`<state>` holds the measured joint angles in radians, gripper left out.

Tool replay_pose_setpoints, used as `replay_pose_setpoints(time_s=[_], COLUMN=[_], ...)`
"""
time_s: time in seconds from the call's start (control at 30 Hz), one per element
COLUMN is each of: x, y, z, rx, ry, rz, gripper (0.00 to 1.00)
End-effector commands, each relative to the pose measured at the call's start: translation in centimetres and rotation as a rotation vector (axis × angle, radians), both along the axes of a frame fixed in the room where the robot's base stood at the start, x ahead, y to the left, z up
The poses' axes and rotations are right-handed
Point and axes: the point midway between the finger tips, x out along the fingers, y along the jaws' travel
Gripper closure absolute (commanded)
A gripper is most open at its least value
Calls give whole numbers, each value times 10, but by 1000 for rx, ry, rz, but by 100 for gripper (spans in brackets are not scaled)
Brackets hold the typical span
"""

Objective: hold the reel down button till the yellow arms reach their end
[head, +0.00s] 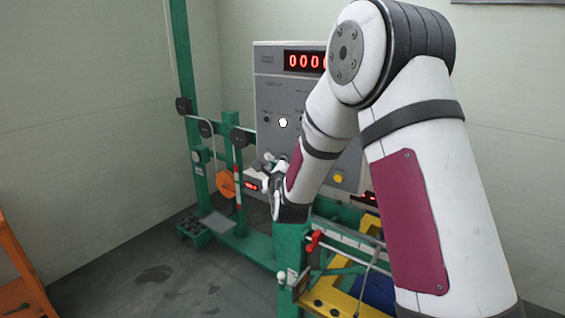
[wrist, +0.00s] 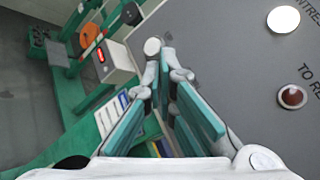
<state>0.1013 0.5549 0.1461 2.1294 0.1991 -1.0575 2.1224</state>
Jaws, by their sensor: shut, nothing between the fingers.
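The grey control panel (head: 275,90) stands behind my arm, with a white round button (head: 283,122) on its face. In the wrist view, a white round button (wrist: 152,46) lies at the panel's edge, right at my fingertips; I cannot tell whether they touch. I cannot read a reel down label on it. My gripper (head: 268,162) is shut and empty; its tips (wrist: 165,68) meet in the wrist view. The yellow arms (head: 345,300) are low at the right, partly hidden by my arm.
A yellow button (head: 338,178) sits lower on the panel, and a red-brown knob (wrist: 292,96) shows in the wrist view. A red digital display (head: 304,61) tops the panel. A green frame (head: 255,240) stands below. Free floor (head: 150,285) lies left; an orange frame (head: 22,270) stands beyond it.

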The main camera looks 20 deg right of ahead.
Motion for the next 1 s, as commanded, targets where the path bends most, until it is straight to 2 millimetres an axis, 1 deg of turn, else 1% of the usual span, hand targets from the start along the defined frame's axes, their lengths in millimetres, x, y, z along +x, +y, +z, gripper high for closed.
replay_pose_setpoints(time_s=[0.43, 0.83, 1.0], x=[-4, -25, -31], y=[6, 34, 42], z=[0, 1, 0], rx=[1, 1, 0], ry=[-1, 0, 0], rz=[1, 3, 1], gripper=[100, 100, 100])
